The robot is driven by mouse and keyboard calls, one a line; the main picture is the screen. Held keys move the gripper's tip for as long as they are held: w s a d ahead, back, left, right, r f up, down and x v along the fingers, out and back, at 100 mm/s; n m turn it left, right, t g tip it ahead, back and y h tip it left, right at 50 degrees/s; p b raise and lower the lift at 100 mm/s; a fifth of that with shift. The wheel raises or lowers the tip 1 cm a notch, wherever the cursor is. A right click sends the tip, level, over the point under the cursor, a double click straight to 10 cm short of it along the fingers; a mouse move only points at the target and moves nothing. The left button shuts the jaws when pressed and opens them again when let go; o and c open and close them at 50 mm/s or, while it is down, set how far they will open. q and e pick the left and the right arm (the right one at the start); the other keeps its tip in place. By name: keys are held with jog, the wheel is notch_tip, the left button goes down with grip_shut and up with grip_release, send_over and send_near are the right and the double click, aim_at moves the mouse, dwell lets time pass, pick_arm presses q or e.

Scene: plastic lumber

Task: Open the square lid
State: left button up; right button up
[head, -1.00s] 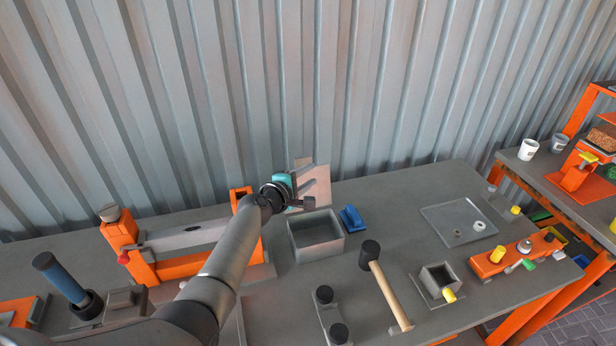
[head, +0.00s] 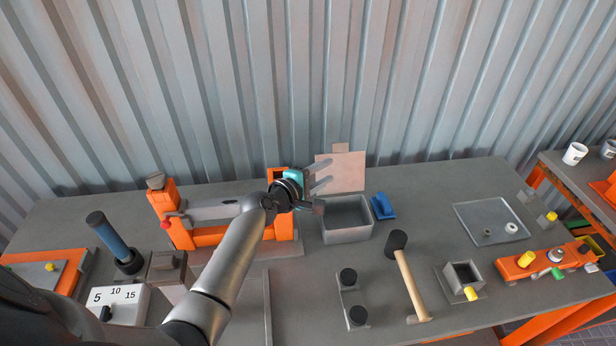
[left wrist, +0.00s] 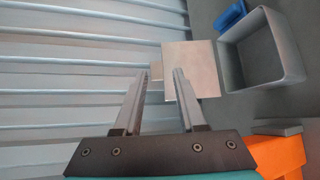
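The square lid (head: 345,172) is a thin pinkish plate with a small tab on its top edge. It stands raised behind the open grey box (head: 348,237), leaning back toward the wall. In the left wrist view the lid (left wrist: 197,72) lies just beyond the fingertips, with the box (left wrist: 266,57) to its right. I cannot tell whether a finger touches the lid. My right gripper is not in view.
A blue block (head: 383,206) stands right of the box. An orange vise-like fixture (head: 177,218) is left of it. A mallet (head: 408,280) and a small grey box (head: 463,277) lie nearer the front. A corrugated metal wall (head: 420,80) closes off the back.

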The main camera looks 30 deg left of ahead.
pick_arm(q)
jog(key=v, duration=0.6)
jog(key=shift+s, duration=0.2)
